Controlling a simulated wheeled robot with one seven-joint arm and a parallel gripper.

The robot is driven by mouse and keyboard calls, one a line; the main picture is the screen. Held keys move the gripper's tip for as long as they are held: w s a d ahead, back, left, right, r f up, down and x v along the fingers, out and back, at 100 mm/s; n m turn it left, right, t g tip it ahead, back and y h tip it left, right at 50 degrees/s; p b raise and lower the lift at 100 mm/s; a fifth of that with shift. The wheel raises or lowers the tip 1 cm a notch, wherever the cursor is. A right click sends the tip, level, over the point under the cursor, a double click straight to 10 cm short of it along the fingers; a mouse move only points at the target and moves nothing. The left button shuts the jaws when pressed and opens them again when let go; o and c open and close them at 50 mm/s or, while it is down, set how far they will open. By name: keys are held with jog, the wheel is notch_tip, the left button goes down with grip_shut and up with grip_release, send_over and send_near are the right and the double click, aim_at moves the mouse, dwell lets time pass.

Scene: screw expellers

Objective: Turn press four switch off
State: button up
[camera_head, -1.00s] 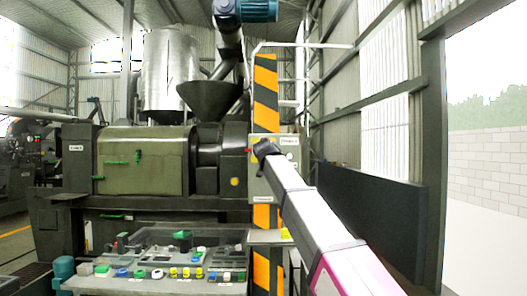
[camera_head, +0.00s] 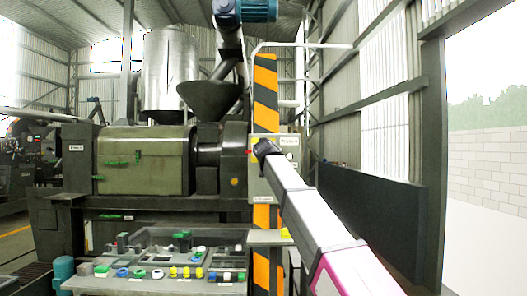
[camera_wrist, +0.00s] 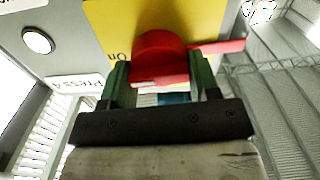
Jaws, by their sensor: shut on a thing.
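A red rotary switch (camera_wrist: 160,52) sits on a yellow plate (camera_wrist: 112,22) in the wrist view. Its round knob lies between the green fingers of my gripper (camera_wrist: 160,80), which is shut on it. A red handle (camera_wrist: 222,47) sticks out to the right past the finger. A label reading "On" is partly visible by the knob, and a "Press 4" label (camera_wrist: 76,82) is at the left. In the head view, my gripper (camera_head: 264,149) is at the grey switch box (camera_head: 289,142) on the striped post. The gripper hides most of the switch there.
A yellow-black striped post (camera_head: 265,90) stands behind the box. A green press (camera_head: 145,160) is at the left, with a control panel (camera_head: 215,262) of coloured buttons below. A round white lamp (camera_wrist: 37,40) is near the switch. A dark panel (camera_head: 370,195) stands at the right.

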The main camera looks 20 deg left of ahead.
jog(key=n, duration=0.4)
jog(key=shift+a, duration=0.1)
jog(key=n, duration=0.4)
jog(key=shift+f+n, duration=0.1)
jog(key=shift+n, duration=0.3)
jog(key=n, duration=0.4)
jog(key=shift+a+f, duration=0.1)
jog(key=shift+n, duration=1.9)
jog(key=shift+f, duration=0.1)
jog(key=o, duration=0.9)
jog(key=shift+s, duration=0.2)
